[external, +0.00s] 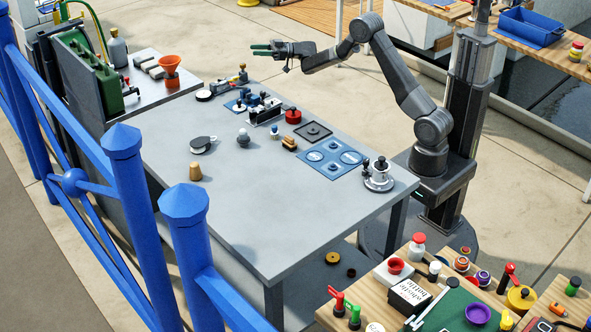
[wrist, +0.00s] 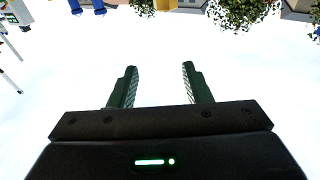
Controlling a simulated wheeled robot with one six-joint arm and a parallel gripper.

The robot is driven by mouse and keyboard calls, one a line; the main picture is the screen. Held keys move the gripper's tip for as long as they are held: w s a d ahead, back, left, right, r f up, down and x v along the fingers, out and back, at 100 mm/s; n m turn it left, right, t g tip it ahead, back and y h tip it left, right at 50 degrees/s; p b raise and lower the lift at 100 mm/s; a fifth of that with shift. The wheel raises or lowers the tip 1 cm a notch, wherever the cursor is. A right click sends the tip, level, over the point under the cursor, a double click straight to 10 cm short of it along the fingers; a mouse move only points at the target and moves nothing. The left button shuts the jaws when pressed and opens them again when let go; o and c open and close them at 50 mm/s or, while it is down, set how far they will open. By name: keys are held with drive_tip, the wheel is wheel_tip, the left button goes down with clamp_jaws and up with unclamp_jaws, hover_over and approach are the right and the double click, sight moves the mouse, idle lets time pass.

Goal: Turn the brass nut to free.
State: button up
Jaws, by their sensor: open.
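My gripper (external: 257,50) is raised above the far end of the grey table in the external view, its green fingers pointing left. In the wrist view my gripper (wrist: 158,72) is open, with nothing between the fingers. I cannot pick out the brass nut for sure. A small fitting with a brass-coloured top (external: 243,76) stands at the table's far end, below my gripper and apart from it.
The grey table (external: 250,210) holds a blue panel with round dials (external: 332,157), a silver winch (external: 378,175), a tan cone (external: 195,171) and a black block (external: 203,144). Its near half is mostly clear. Blue railings (external: 125,190) stand at the left. An orange funnel (external: 171,68) stands at the far left.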

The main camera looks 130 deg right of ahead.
sight(243, 64)
drive_tip(key=s+a+f+m+g+h+b, duration=0.2)
drive_tip(key=s+a+f+g, duration=0.15)
drive_tip(key=a+f, duration=0.25)
drive_tip(key=x, duration=1.3)
drive_tip(key=shift+s+d+r, duration=0.1)
drive_tip(key=shift+d+r, duration=0.05)
drive_tip(key=shift+r, duration=0.25)
